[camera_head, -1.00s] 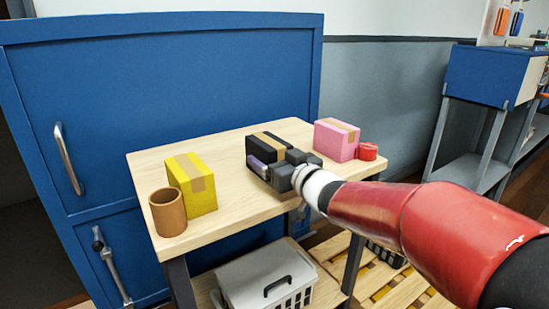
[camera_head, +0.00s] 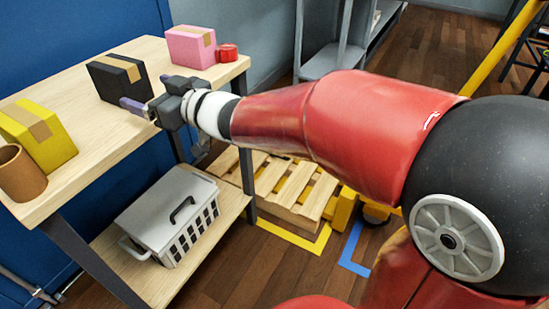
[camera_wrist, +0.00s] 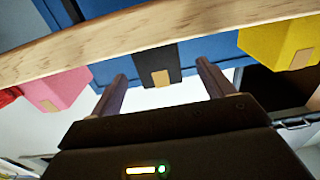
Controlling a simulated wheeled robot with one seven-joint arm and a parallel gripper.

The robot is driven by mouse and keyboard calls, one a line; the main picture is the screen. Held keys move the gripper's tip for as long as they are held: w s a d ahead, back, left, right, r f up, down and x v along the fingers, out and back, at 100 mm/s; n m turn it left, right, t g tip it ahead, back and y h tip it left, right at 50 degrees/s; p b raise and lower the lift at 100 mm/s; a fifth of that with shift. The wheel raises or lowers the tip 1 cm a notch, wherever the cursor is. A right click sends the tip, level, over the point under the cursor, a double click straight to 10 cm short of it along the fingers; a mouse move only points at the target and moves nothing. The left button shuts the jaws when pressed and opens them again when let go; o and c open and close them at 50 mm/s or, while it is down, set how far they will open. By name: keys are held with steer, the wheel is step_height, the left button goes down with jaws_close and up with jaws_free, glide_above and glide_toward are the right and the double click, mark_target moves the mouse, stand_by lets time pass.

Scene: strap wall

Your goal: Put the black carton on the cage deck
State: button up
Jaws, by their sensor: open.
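The black carton (camera_head: 120,79), with a tan tape strip, stands upright on the light wooden tabletop, toward the back. My gripper (camera_head: 142,106) is at the table's front edge, pointing at the carton's near side. In the wrist view, which is tipped over, my gripper (camera_wrist: 160,86) is open. Its two fingers stand apart, with the black carton (camera_wrist: 157,66) seen between them beyond the table edge. Nothing is held. I cannot make out a cage deck for certain in these views.
A pink carton (camera_head: 190,46) and red cup (camera_head: 227,53) stand right of the black one. A yellow carton (camera_head: 40,135) and brown cylinder (camera_head: 20,175) stand left. A white crate (camera_head: 160,215) sits on the lower shelf. A pallet (camera_head: 295,190) lies on the floor.

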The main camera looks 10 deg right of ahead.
steer(key=s+d+f+m+t+h, duration=0.15)
steer(key=d+m+h, duration=0.35)
steer(key=d, duration=0.6)
steer(key=s+d+f+m+h, duration=0.2)
steer(key=d+h, duration=0.5)
steer(key=d, duration=0.3)
steer(key=s+d+f+m+g+h, duration=0.2)
steer(key=s+d+f, duration=0.3)
steer(key=s, duration=0.4)
steer(key=shift+d+m+g, duration=0.3)
steer(key=shift+d+g, duration=0.3)
steer(key=shift+g, duration=0.15)
steer(key=shift+o, duration=0.5)
steer(key=s+f+g, duration=0.3)
steer(key=s+f, duration=0.1)
steer(key=s, duration=0.6)
steer(key=shift+d+f+m+g, duration=0.2)
steer(key=shift+d+m+g, duration=0.1)
steer(key=shift+d+g, duration=0.1)
